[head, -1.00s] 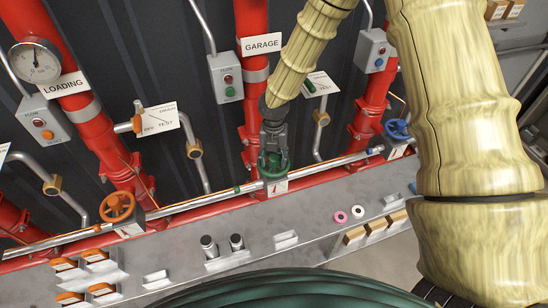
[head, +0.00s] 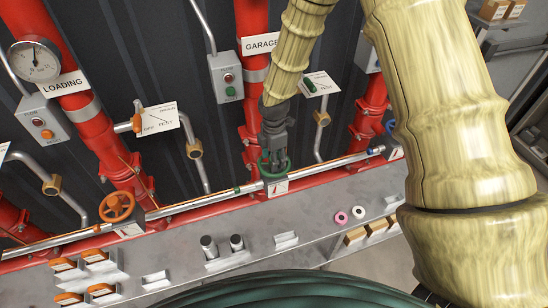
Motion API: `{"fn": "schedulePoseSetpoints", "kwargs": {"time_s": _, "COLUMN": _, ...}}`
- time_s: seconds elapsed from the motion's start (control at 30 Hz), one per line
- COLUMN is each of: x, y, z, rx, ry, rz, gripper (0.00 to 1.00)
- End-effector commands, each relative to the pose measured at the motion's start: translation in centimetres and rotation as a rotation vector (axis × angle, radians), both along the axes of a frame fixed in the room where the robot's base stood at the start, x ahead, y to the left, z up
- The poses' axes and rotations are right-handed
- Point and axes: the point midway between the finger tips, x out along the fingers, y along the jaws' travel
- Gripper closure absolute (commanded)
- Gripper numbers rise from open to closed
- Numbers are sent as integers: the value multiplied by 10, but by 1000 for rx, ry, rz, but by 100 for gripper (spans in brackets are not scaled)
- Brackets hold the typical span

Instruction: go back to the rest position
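My gripper (head: 273,158) is in the middle of the head view, pointing down at a green handwheel (head: 267,171) on the pipe below the GARAGE sign (head: 260,43). Its fingers are at the wheel's rim and overlap it in the picture. I cannot tell whether they touch it or how far apart they are. My wood-patterned arm comes down from the top and right and hides part of the GARAGE riser and the blue handwheel at the right.
An orange handwheel (head: 117,207) stands at the left, below the LOADING sign (head: 62,86). A grey ledge (head: 190,262) runs along the front with several orange-ended blocks, two dark cylinders, and a pink ring (head: 341,217). Red risers and grey control boxes line the wall.

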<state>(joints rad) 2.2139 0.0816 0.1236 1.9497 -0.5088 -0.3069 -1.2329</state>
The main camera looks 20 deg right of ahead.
Motion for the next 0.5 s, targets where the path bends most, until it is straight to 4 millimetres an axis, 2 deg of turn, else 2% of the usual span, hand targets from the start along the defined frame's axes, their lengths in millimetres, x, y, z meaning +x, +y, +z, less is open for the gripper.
{"fn": "schedulePoseSetpoints", "kwargs": {"time_s": 0.27, "x": 0, "y": 0, "z": 0, "rx": 0, "ry": 0, "rz": -37, "gripper": 51}}
{"fn": "schedulePoseSetpoints", "kwargs": {"time_s": 0.5, "x": 0, "y": 0, "z": 0, "rx": 0, "ry": 1, "rz": -35, "gripper": 93}}
